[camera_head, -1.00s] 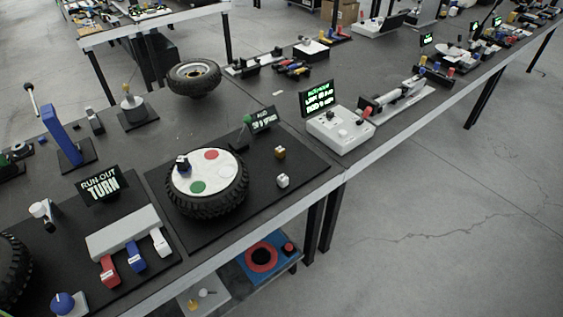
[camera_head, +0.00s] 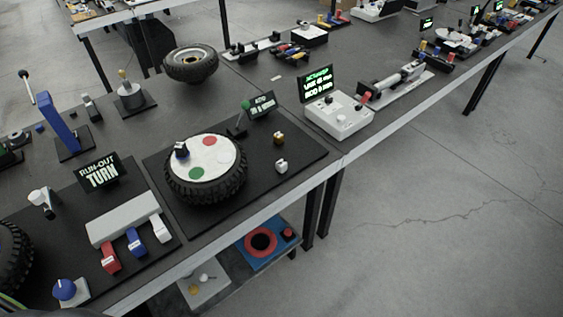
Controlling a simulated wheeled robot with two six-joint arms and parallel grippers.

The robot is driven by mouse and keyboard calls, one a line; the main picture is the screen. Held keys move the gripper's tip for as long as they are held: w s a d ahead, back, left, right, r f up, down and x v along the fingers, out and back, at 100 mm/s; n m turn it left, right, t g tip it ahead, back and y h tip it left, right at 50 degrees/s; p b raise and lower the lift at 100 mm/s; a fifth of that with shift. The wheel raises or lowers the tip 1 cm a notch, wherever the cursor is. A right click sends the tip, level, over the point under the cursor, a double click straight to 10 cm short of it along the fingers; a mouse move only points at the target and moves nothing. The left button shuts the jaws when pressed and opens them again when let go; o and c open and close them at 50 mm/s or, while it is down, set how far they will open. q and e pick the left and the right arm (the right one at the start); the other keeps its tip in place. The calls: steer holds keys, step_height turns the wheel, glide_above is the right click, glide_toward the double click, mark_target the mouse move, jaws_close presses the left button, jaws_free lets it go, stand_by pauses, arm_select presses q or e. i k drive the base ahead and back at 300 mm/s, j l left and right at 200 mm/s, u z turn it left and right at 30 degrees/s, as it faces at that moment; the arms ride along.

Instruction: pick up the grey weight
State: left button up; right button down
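A small light-grey or whitish piece (camera_head: 281,166) stands on the black mat (camera_head: 232,207), right of the wheel; it may be the grey weight, but it is too small to be sure. A small brass-coloured piece (camera_head: 279,138) stands just behind it on the same mat. The wheel (camera_head: 205,170) is a black tyre with a white disc bearing green, red and white spots, and a dark blue-topped knob sits on it. Neither of my grippers is clearly in view.
A "RUN-OUT TURN" sign (camera_head: 100,174) stands left of the wheel, behind a grey block with red, blue and white levers. A white console (camera_head: 339,118) with a lit screen stands right of the mat. The table's front edge runs diagonally, with open floor beyond.

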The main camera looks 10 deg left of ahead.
mark_target(280, 164)
steer(key=u, duration=0.5)
steer(key=i+l+u, duration=0.2)
steer(key=l+u, duration=0.2)
steer(key=i+l+u, duration=0.1)
steer(key=l+u, duration=0.3)
steer(key=i+l+u, duration=0.1)
steer(key=l+u, duration=0.7)
